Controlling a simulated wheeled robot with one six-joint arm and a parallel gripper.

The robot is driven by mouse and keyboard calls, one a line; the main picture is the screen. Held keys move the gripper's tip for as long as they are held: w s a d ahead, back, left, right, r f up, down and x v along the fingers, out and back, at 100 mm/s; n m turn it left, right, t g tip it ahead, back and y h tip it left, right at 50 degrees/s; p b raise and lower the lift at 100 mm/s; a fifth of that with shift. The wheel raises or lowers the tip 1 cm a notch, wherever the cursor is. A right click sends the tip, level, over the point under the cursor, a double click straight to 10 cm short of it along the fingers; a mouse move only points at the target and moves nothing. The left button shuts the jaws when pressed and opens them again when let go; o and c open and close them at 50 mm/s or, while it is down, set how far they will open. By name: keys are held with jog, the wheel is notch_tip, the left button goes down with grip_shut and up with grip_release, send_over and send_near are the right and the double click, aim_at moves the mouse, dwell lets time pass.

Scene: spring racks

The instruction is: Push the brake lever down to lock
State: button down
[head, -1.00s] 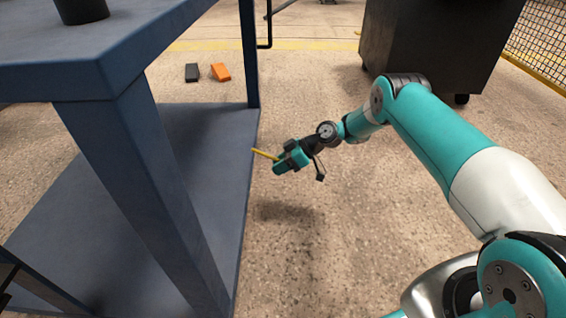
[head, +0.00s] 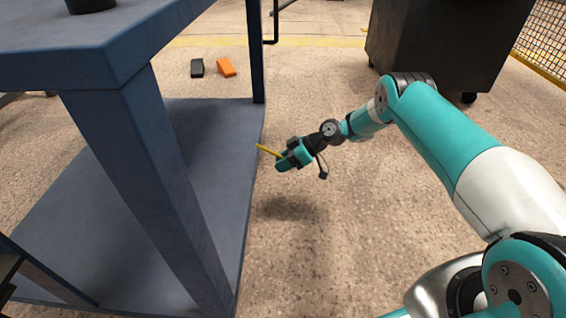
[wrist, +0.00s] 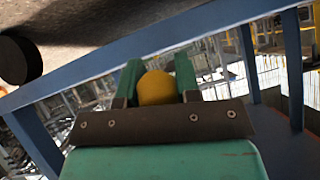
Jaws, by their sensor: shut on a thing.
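My gripper (head: 283,160) hangs above the floor just right of the blue rack's lower shelf (head: 190,150). It is shut on a yellow bar (head: 266,151), the only lever-like thing in view. The bar's free end points left, towards the shelf edge, and tilts slightly up. I cannot tell whether the bar is joined to the rack. In the wrist view, the yellow bar (wrist: 157,87) shows end-on as a rounded shape between the two teal fingers.
A rack post (head: 150,190) stands left of my gripper. Orange (head: 226,67) and black (head: 197,68) blocks lie on the floor behind the rack. A dark wheeled cabinet (head: 440,45) stands at the back right. Floor around the gripper (head: 330,230) is clear.

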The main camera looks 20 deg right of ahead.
jog(key=shift+w+a+r, duration=0.15)
jog(key=shift+a+r, duration=0.05)
jog(key=shift+r, duration=0.15)
jog(key=c, duration=0.9)
grip_release()
jog(key=shift+a, duration=0.1)
jog(key=shift+f, duration=0.1)
jog(key=shift+d, duration=0.25)
jog(key=shift+p+v, duration=3.9)
jog(key=shift+v, duration=4.75)
jog(key=shift+f, duration=0.1)
